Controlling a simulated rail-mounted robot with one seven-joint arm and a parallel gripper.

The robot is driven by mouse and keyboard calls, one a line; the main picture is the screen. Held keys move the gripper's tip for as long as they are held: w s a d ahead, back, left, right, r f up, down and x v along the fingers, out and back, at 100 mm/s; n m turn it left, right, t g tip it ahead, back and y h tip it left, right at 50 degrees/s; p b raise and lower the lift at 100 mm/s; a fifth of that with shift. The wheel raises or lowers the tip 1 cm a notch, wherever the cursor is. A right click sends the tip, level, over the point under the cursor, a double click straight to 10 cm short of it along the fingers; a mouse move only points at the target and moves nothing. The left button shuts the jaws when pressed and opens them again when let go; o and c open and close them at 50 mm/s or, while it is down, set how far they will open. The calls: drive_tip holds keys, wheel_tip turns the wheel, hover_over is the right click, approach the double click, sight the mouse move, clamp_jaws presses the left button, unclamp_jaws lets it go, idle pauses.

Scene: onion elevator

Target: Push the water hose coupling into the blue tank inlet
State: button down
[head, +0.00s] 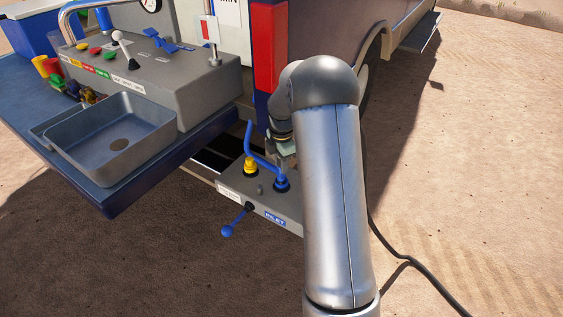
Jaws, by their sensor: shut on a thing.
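A bent blue hose (249,142) rises at its left end and slopes down to the right to its coupling (280,174). The coupling is over the blue tank inlet (281,186) on a grey panel marked INLET. I cannot tell how deep it sits in the inlet. My gripper (284,158) is just above and behind the inlet, shut on the coupling end of the blue hose. My own arm hides part of the gripper and the right side of the panel.
A yellow fitting (250,167) stands left of the blue inlet. A blue-knobbed lever (228,231) sticks out in front. A metal sink (120,144) and control box (170,80) are on the left. A black cable (420,268) lies on open sandy ground at right.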

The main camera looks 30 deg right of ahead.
drive_tip(key=shift+f, duration=0.1)
drive_tip(key=c, duration=1.1)
unclamp_jaws()
wheel_tip(320, 180, up, 17)
drive_tip(key=p, duration=0.1)
drive_tip(key=s+a+r+m+p, duration=0.45)
drive_tip(key=s+a+m, duration=0.35)
drive_tip(key=s+a, duration=0.5)
drive_tip(key=s+a+f+m+p, duration=0.1)
drive_tip(key=s+a+m, duration=0.1)
drive_tip(key=s+m, duration=0.3)
drive_tip(key=s+a+f+m+p, duration=0.1)
drive_tip(key=s+m, duration=0.3)
drive_tip(key=s, duration=0.9)
drive_tip(key=shift+s+a+f+m, duration=0.3)
drive_tip(key=shift+s+a+m, duration=0.1)
drive_tip(key=shift+a, duration=0.45)
